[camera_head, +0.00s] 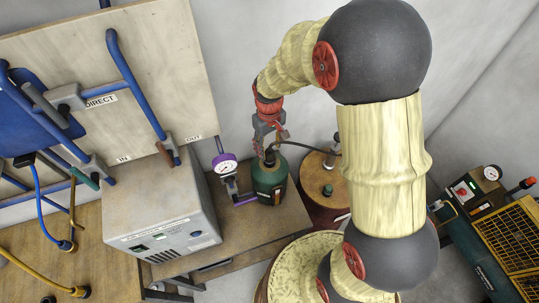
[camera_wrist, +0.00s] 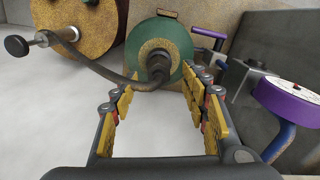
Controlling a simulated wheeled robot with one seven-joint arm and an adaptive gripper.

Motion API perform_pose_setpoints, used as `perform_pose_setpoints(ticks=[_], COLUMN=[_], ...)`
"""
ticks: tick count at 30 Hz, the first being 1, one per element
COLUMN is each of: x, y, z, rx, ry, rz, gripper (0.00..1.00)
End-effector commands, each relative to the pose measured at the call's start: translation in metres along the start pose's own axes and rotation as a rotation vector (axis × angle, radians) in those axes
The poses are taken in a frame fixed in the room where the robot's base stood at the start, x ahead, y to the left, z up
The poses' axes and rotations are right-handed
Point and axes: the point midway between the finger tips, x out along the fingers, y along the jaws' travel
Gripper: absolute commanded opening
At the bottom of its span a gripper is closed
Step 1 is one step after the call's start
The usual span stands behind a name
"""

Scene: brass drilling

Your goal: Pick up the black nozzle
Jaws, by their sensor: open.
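A black nozzle (camera_wrist: 159,64) sits on top of the green canister (camera_wrist: 172,32) in the wrist view, with a dark hose running from it toward the left. In the head view the nozzle (camera_head: 270,156) is small and partly covered by my gripper. My gripper (camera_wrist: 161,92) is open, with yellow-padded fingers to the left and right of the view's middle and nothing between them but part of the hose's background. In the head view my gripper (camera_head: 269,142) hangs just above the green canister (camera_head: 270,183). I cannot tell whether the fingers touch the nozzle.
A purple-rimmed gauge (camera_head: 225,165) stands close left of the canister. A brown drum (camera_head: 319,199) is on its right, joined by the hose. A grey box (camera_head: 160,215) stands further left. A green machine with a yellow grille (camera_head: 510,245) is at far right.

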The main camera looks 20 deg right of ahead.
Motion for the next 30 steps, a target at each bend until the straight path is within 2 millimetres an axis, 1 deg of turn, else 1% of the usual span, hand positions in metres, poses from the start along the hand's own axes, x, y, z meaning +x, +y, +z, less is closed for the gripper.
perform_pose_setpoints(ticks=[1,3,7,10,16,30], x=[0.009,0.019,0.033,0.038,0.038,0.038], y=[0.001,0.002,0.002,0.002,0.002,0.002], z=[0.001,0.001,-0.001,0.0,-0.001,0.0], rx=[0.001,0.001,0.001,0.001,0.0,0.0], ry=[-0.006,-0.006,-0.002,-0.002,-0.001,-0.001], rz=[-0.001,-0.001,-0.001,-0.001,0.0,0.0], gripper=[0.45,0.45,0.45,0.45,0.45,0.19])
